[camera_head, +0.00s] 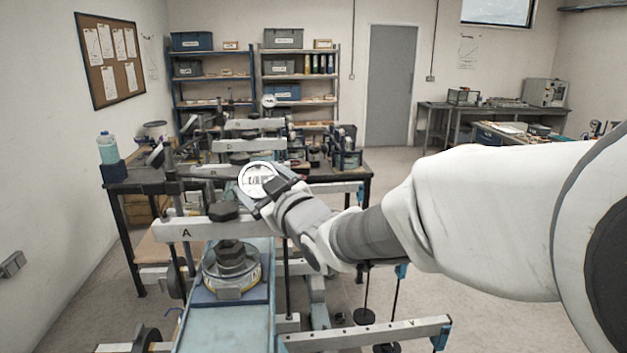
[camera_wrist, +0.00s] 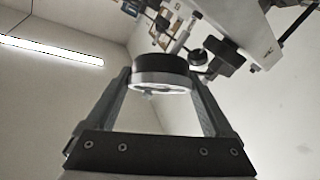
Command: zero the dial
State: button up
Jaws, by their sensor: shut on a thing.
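The dial (camera_head: 258,179) has a round white face with dark marks and a pale metal rim, and it stands by the beam marked A (camera_head: 186,233). My gripper (camera_head: 272,191) reaches in from the right and is shut on the dial. In the wrist view the dial (camera_wrist: 161,72) shows as a dark ring over a pale rim, between the two fingers of my gripper (camera_wrist: 160,84). Its face is turned mostly away there. The needle's reading is too small to tell in the head view.
A stack of dark weights (camera_head: 231,258) stands on a blue-grey bed in front. A lower beam (camera_head: 370,335) with hanging weights lies at the front right. A cluttered workbench (camera_head: 130,187) stands behind. The floor at right centre is partly hidden by my arm.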

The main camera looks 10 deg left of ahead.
jog(key=shift+c, duration=1)
jog(key=shift+f+b, duration=0.15)
jog(key=shift+b, duration=0.25)
jog(key=shift+f+m+t+h+b, duration=0.1)
jog(key=shift+m+t+h+b, duration=0.3)
jog(key=shift+b, duration=0.65)
jog(key=m+t+b, duration=0.1)
jog(key=b, duration=0.2)
jog(key=shift+m+h, duration=0.3)
jog(key=shift+h, duration=0.1)
jog(key=shift+r+m+t+h+b, duration=0.3)
jog(key=shift+m+t+h+b, duration=0.3)
jog(key=shift+m+b, duration=0.55)
jog(key=shift+a+m+h, duration=0.1)
jog(key=shift+m+h, duration=0.5)
jog(key=shift+m, duration=0.15)
jog(key=shift+m+t, duration=0.3)
